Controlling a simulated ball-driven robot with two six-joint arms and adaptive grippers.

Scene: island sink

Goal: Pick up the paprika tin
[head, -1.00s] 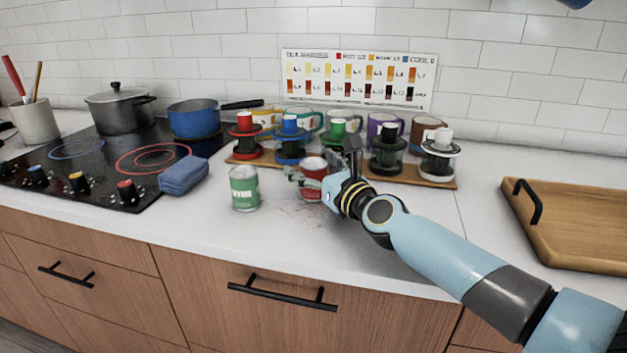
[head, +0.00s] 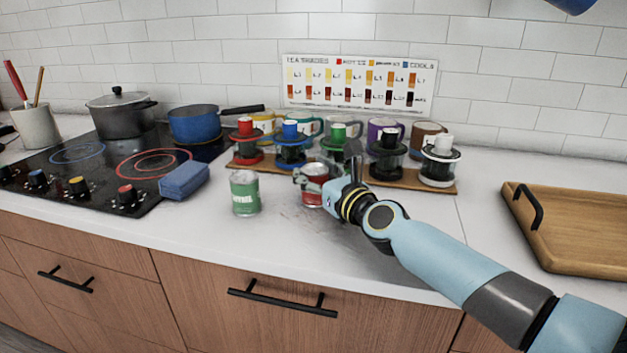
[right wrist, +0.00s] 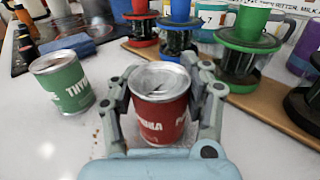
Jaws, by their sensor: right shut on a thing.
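The paprika tin (head: 314,183) is a short red can with a silver top rim. It stands upright or nearly so at the counter's middle, in front of the wooden board. In the right wrist view the tin (right wrist: 160,106) shows white lettering that partly reads as paprika. My right gripper (head: 318,183) has a finger on each side of the tin and is shut on it; the wrist view shows the fingers (right wrist: 163,95) against its sides. Whether its base touches the counter I cannot tell. My left gripper is not in view.
A green thyme tin (head: 245,194) stands just left of the paprika tin. Behind is a wooden board (head: 408,178) with several coloured tea makers and mugs. A folded blue cloth (head: 184,181) lies by the cooktop (head: 95,180). A wooden tray (head: 575,235) is at right.

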